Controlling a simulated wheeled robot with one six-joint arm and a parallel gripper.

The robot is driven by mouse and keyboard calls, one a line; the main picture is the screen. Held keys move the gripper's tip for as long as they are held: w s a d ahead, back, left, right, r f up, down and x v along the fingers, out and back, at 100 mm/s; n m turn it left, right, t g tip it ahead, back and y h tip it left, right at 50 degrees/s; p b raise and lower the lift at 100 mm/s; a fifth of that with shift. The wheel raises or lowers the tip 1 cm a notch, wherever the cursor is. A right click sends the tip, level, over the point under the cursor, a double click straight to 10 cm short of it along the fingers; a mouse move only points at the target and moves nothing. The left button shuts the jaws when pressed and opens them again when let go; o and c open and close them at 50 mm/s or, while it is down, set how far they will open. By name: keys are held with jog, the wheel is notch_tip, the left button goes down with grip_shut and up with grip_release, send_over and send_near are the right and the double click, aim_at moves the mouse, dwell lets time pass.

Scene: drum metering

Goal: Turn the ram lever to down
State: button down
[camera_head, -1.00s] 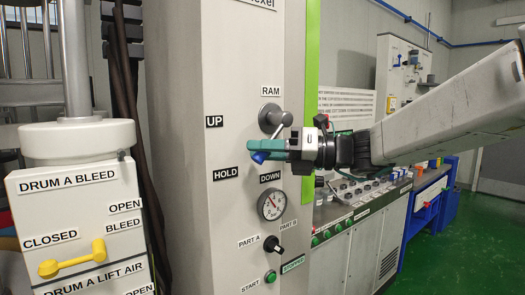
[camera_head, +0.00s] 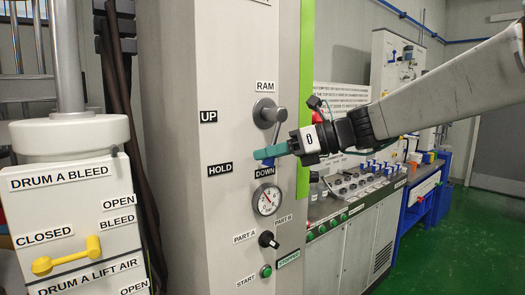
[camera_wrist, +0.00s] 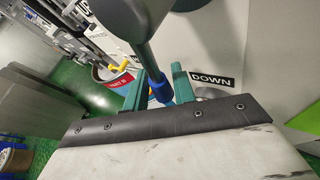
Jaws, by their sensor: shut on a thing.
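The ram lever (camera_head: 277,131) has a grey round hub under the RAM label (camera_head: 265,86). Its rod runs down from the hub towards the DOWN label (camera_head: 264,172). My gripper (camera_head: 264,153), with green fingers, is just above that label and is shut on the lever's end. In the wrist view, the lever's blue grip (camera_wrist: 160,90) sits between the two fingers of my gripper (camera_wrist: 160,86), with the DOWN label (camera_wrist: 211,80) just to the right. The fingers hide the blue grip in the head view.
A pressure gauge (camera_head: 267,199) sits below the DOWN label, with a black PART A/PART B knob (camera_head: 268,239) and a green START button (camera_head: 265,271) under it. The Drum A panel with a yellow lever (camera_head: 67,256) stands at left. A control desk (camera_head: 355,200) is behind my arm.

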jog(key=shift+w+d+f+n+t+h, duration=0.1)
jog(key=shift+w+d+n+t+h, duration=0.05)
jog(key=shift+w+d+n+h, duration=0.35)
jog(key=shift+w+d+f+n+t+h, duration=0.15)
jog(key=shift+w+d+n+h, duration=0.1)
jog(key=shift+d+n+h, duration=0.35)
jog(key=shift+d+h, duration=0.1)
jog(key=shift+h, duration=0.2)
jog(key=c, duration=1.1)
grip_release()
jog(key=shift+c, duration=0.2)
jog(key=shift+r, duration=0.1)
jog(key=v, duration=0.7)
jog(key=shift+d, duration=0.35)
jog(key=shift+s+r, duration=0.15)
